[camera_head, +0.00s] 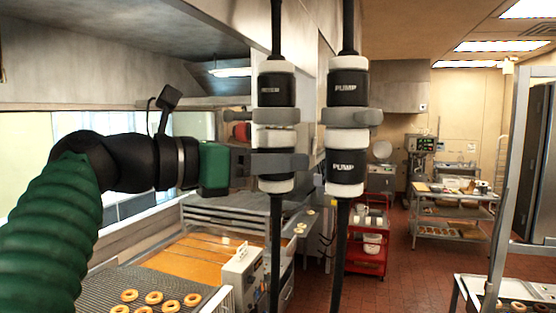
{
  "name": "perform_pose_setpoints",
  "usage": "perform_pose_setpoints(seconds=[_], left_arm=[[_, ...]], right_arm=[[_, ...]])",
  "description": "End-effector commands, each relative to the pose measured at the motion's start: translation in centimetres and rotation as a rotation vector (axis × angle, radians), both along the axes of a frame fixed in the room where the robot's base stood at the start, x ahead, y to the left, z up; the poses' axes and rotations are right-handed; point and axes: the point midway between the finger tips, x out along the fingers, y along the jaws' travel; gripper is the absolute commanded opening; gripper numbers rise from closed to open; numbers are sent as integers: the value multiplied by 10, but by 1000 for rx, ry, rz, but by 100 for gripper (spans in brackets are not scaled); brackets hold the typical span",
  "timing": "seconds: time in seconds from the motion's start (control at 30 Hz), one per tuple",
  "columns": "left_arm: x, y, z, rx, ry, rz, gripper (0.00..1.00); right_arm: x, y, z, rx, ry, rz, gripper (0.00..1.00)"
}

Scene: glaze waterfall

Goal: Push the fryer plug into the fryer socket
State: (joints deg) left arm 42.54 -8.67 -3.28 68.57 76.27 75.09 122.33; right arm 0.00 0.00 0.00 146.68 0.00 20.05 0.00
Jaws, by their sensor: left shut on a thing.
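Two thick black cables with connectors hang side by side in front of me. On the left cable, the upper black connector with white rings and a small blurred label, which I take as the fryer socket (275,90), sits in a grey clamp. Below it is the fryer plug (276,186), with a white ring and a cable running down. My left gripper (278,163), on a green-sleeved arm, is shut around the plug and hides its label. Plug and socket are in line and upright; I cannot tell whether they touch or how deep the plug sits. My right gripper is not in view.
To the right, the PUMP socket (348,88) and PUMP plug (345,165) hang close by, with little room between the cables. Behind are a fryer (190,252) with doughnuts (153,298) on a rack, a red cart (368,238) and a steel table (450,212).

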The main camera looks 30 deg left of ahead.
Motion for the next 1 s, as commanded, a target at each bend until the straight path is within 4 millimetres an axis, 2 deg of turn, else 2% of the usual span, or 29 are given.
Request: perform_pose_setpoints(seconds=[0.9, 0.93, 1.0], left_arm=[[1, 0, 5, 0, -2, 0, 3], [1, 0, 5, 0, -3, 0, 53], [1, 0, 5, 0, -2, 0, 62]], right_arm=[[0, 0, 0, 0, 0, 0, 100], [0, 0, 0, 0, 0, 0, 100], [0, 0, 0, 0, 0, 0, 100]])
